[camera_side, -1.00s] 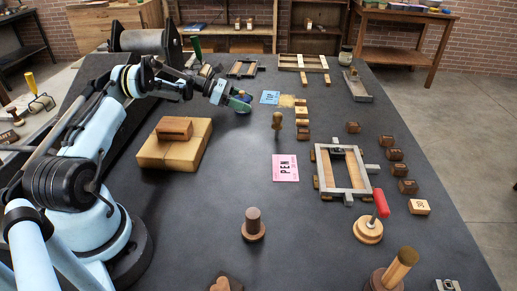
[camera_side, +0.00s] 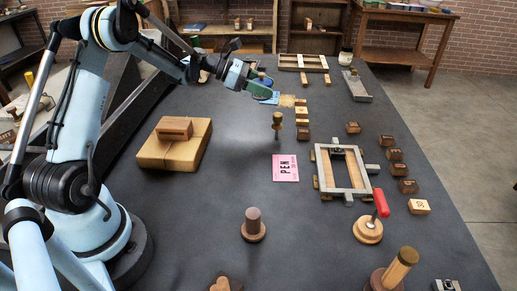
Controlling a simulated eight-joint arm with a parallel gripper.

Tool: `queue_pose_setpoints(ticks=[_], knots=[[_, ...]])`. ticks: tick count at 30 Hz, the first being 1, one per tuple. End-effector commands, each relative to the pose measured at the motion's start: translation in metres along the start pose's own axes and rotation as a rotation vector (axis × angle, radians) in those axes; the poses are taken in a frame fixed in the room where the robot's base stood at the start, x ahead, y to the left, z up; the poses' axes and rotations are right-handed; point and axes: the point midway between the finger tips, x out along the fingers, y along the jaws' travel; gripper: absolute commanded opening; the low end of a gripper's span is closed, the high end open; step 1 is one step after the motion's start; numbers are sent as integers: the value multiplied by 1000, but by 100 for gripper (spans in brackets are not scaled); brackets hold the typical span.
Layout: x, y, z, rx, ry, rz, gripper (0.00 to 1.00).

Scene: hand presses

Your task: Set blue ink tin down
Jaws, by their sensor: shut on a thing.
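My gripper (camera_side: 265,88) is at the far middle of the table, its green fingers above the blue card. It is shut on the blue ink tin (camera_side: 267,81), of which only a little blue shows between the fingers. The fingers hide most of the tin, and I cannot tell whether it touches the table. The blue card (camera_side: 271,99) lies partly hidden below the fingers.
Stacked small wooden blocks (camera_side: 302,122) and a wooden-handled stamp (camera_side: 277,121) stand in front of the gripper. A pink PEN card (camera_side: 285,168) and a metal frame (camera_side: 322,171) lie nearer. A wooden rack (camera_side: 305,57) is behind.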

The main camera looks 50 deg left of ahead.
Motion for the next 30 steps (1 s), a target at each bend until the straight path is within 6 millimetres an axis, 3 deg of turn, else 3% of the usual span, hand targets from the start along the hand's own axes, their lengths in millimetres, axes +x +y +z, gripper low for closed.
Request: queue_pose_setpoints(ticks=[5,11,15,21,30], knots=[[17,-21,12,14,-1,-36,15],[63,-84,34,67,-1,-163,15],[95,-144,48,114,-1,-276,15],[125,-238,62,182,-1,-441,15],[132,-386,65,287,-1,-697,15]])
